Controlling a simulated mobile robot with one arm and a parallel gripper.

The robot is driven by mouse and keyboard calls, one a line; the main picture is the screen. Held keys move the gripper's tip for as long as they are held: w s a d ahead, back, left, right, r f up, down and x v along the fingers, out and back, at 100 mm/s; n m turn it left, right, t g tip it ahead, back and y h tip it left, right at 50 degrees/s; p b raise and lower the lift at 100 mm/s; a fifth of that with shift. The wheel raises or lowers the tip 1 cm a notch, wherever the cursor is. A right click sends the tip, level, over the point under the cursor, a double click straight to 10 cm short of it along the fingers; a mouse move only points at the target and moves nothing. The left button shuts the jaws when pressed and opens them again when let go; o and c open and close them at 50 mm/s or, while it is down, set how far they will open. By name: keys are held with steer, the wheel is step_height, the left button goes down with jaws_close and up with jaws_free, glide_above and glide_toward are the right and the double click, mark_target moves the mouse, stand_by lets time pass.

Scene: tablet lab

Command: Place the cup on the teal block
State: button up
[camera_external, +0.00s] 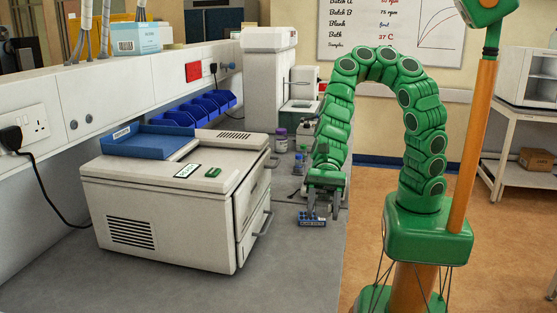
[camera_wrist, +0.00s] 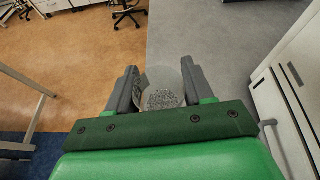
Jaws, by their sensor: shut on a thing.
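My gripper (camera_wrist: 162,82) is shut on a clear cup (camera_wrist: 163,97) in the wrist view. The cup sits between the two grey fingers, and grainy grey matter shows in it. In the external view my gripper (camera_external: 322,198) points down over the right edge of the grey bench. The cup cannot be made out clearly there. A small blue piece (camera_external: 312,220) shows just below the fingers; I cannot tell whether it is the teal block or whether it touches the cup. No other teal block can be made out.
A white lab machine (camera_external: 165,205) with a blue tray (camera_external: 150,140) on top stands left of my gripper. Small bottles (camera_external: 281,141), blue bins (camera_external: 205,108) and a white instrument (camera_external: 268,75) stand farther back. The front right bench (camera_external: 300,275) is clear.

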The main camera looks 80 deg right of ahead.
mark_target(321, 215)
step_height(321, 215, up, 17)
steer(key=w+d+m+t+h, duration=0.1)
steer(key=w+d+m+t, duration=0.2)
steer(key=w+d, duration=0.8)
steer(key=w+d+m+t, duration=0.35)
steer(key=w+d, duration=0.45)
steer(key=d, duration=0.6)
steer(key=w+d+m+t+h, duration=0.2)
steer(key=d+m+t+h, duration=0.3)
steer(key=d, duration=2.4)
steer(key=w+f, duration=0.4)
steer(key=f, duration=0.1)
steer(key=w+d+f, duration=0.1)
steer(key=w+f, duration=0.3)
steer(key=w, duration=0.1)
steer(key=w+d+f, duration=0.1)
steer(key=w+f, duration=0.3)
steer(key=f, duration=0.1)
steer(key=shift+w+f, duration=0.2)
steer(key=shift+f, duration=0.1)
steer(key=shift+w+f, duration=0.3)
steer(key=shift+f, duration=1.65)
steer(key=shift+f, duration=0.1)
